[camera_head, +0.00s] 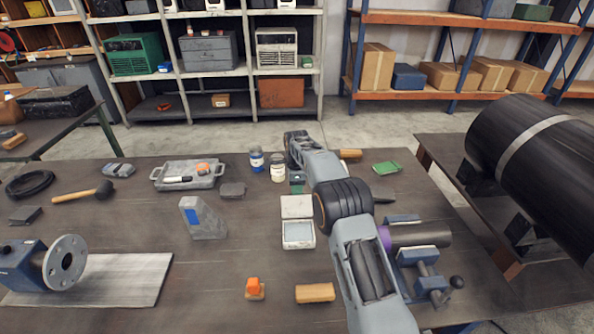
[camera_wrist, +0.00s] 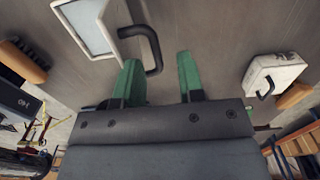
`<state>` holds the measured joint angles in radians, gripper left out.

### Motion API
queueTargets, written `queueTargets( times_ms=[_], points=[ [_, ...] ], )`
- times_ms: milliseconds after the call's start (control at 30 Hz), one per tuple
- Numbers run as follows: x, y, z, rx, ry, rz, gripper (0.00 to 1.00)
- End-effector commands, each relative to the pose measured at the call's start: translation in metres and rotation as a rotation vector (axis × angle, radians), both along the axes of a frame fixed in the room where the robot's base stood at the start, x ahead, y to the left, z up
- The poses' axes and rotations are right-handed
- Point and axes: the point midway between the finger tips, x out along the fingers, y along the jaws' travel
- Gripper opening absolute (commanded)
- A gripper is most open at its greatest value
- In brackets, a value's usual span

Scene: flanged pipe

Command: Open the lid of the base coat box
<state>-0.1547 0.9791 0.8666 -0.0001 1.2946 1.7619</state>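A pale box (camera_head: 298,236) sits mid-table in the head view, with a whitish inset face and a second pale part behind it. I cannot tell whether that part is its lid, or read any label. In the wrist view a white-framed box (camera_wrist: 66,12) with a pale inset and a black bent handle (camera_wrist: 155,43) is at the top left. A second white box (camera_wrist: 274,72) with a dark handle is at the right. My gripper (camera_wrist: 158,68) is open, its green fingers apart; the handle's end lies by the left finger. Contact is unclear. My gripper (camera_head: 297,187) is behind the box, partly hidden by my arm.
Two cans (camera_head: 277,168) stand behind the box. A grey block with a blue patch (camera_head: 203,218) stands left. A brown block (camera_head: 315,293) lies in front. A clamp fixture (camera_head: 428,278) holding a pipe is at the right. Bare table lies between box and grey block.

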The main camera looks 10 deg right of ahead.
Motion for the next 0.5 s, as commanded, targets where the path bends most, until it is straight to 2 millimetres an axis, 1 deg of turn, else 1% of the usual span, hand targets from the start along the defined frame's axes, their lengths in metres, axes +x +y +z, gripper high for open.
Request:
queueTargets(
  times_ms=[100, 300, 500],
  points=[
    [0.001, 0.0, 0.024, 0.001, -0.006, 0.0, 0.36],
    [0.0, 0.0, 0.066, 0.001, -0.005, 0.0, 0.36],
    [0.0, 0.0, 0.099, 0.0, -0.003, 0.0, 0.36]
  ],
)
